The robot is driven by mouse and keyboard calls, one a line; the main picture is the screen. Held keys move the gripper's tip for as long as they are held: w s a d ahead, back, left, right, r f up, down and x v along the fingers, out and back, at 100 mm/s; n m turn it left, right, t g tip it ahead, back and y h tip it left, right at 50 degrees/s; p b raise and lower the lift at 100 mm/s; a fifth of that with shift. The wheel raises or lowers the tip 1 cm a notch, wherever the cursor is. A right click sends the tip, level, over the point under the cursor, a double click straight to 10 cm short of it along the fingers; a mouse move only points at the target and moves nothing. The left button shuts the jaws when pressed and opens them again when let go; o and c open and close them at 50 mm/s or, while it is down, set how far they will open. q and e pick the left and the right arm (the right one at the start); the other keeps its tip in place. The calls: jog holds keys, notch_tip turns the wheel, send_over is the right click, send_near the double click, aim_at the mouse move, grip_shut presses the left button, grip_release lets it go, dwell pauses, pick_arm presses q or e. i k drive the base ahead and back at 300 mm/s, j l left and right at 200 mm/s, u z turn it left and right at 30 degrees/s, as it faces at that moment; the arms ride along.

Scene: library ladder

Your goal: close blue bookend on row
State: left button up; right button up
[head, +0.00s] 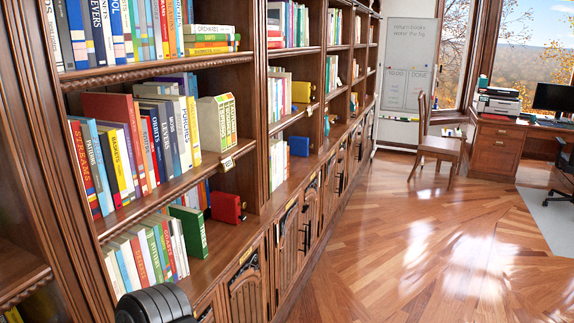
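A blue block that looks like the blue bookend (298,146) stands on the lower shelf of the second bay. It is to the right of a short row of pale and coloured books (278,164). Whether it touches the last book or stands apart, I cannot tell at this distance. A smaller blue item (326,125) shows farther along the bookcase; I cannot tell what it is. Neither gripper shows in the head view. A black rounded part at the bottom edge seems to be one of my own arm links.
A red bookend (226,207) stands on the near lower shelf beside a green book (190,231). A yellow block (302,92) sits on the shelf above the blue one. A chair (438,145) and desk (497,148) stand at the back right. The wooden floor (420,250) is clear.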

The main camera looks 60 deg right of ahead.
aim_at(299, 146)
jog(key=z, duration=2.4)
jog(key=i+j, duration=0.1)
jog(key=j, duration=0.6)
jog(key=i, duration=0.05)
